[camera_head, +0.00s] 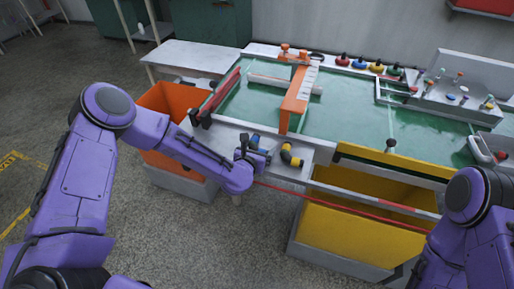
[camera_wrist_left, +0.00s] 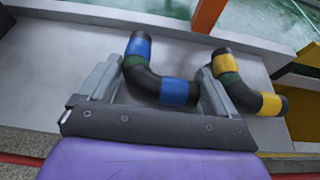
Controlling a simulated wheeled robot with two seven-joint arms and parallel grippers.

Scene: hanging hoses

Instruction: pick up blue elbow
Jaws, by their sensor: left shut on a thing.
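The blue elbow (camera_wrist_left: 176,91) is a bent black hose piece with blue bands and a green patch at its bend. In the left wrist view it lies between the two fingers of my left gripper (camera_wrist_left: 159,68), which is shut on it. In the head view my left gripper (camera_head: 254,156) is low over the grey shelf at the front of the table, and the blue elbow (camera_head: 255,141) is partly hidden by it. My right arm enters at the lower right, and its gripper is out of view.
A yellow-banded elbow (camera_wrist_left: 231,74) lies just right of the right finger. An orange bin (camera_head: 160,103) stands left of the table and a yellow bin (camera_head: 350,226) at the front right. An orange gantry (camera_head: 297,97) stands over the green tabletop (camera_head: 345,105). A red bar runs along the front.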

